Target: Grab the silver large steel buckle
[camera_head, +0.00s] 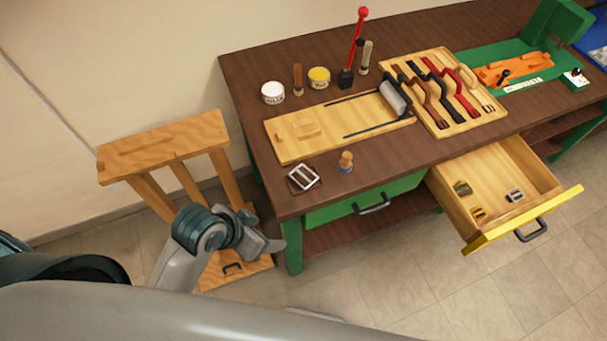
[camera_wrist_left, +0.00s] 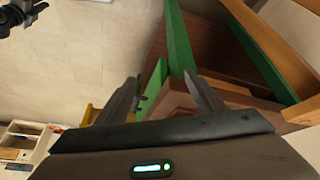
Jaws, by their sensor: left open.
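A silver square buckle frame (camera_head: 304,176) lies on a dark brown patch near the front left corner of the workbench top. A smaller-looking silver buckle (camera_head: 515,195) lies on the right side of the open drawer (camera_head: 500,170). Which one is the large steel one I cannot tell for sure. My left gripper (camera_head: 268,240) is below the bench top, beside its front left leg, apart from both buckles. In the left wrist view my left gripper (camera_wrist_left: 166,96) is open and empty, with green bench framing beyond its fingers. My right gripper does not show clearly.
A dark buckle (camera_head: 462,187) and a brass one (camera_head: 478,213) share the drawer. A small wooden-topped tool (camera_head: 346,161) stands beside the square buckle. A wooden rack (camera_head: 165,145) stands left of the bench. A board with straps (camera_head: 440,95) lies farther back.

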